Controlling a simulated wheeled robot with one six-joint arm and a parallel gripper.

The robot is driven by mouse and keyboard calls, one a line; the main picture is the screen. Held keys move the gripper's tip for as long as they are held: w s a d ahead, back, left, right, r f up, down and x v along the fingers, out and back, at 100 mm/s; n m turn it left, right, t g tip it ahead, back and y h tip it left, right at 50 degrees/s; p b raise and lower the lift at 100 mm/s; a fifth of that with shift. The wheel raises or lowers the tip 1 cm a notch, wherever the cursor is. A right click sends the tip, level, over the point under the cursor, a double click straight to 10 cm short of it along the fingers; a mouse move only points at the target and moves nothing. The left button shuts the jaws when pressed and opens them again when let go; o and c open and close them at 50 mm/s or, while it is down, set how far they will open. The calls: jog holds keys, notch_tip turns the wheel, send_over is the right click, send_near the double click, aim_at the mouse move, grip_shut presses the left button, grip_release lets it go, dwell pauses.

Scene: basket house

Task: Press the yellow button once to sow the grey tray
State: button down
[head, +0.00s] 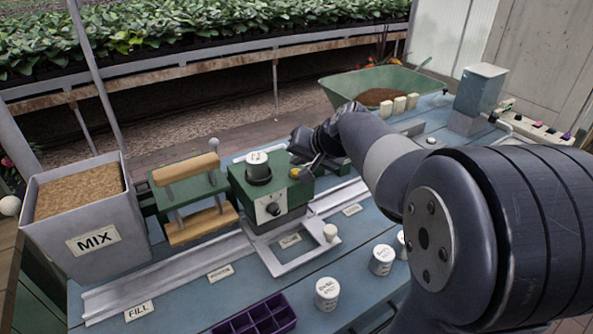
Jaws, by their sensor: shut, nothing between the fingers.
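The green sowing machine (250,196) stands mid-bench on a metal rail, with a white-labelled pot on top and a dial on its front. The yellow button (294,173) is on its right side, partly covered by my gripper. My gripper (308,168) is shut and empty, its tips right at the button; I cannot tell whether they touch it. A grey open frame (300,262) with a pale knob sits on the rail in front of the machine. I cannot make out a grey tray for certain.
A MIX bin (72,228) and a green press with wooden bars (187,186) stand left. A purple cell tray (262,321) and labelled white pots (327,292) are at the front. A green barrow (374,84) is behind.

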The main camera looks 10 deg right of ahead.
jog(key=shift+f+b, duration=0.35)
jog(key=shift+f, duration=0.05)
jog(key=shift+f+b, duration=0.6)
dwell(0.6)
jog(key=shift+r, duration=0.1)
jog(key=shift+r+p, duration=0.8)
jog(key=shift+r, duration=0.15)
notch_tip(320, 180, up, 5)
jog(key=p, duration=0.4)
jog(key=shift+s, duration=0.1)
dwell(0.7)
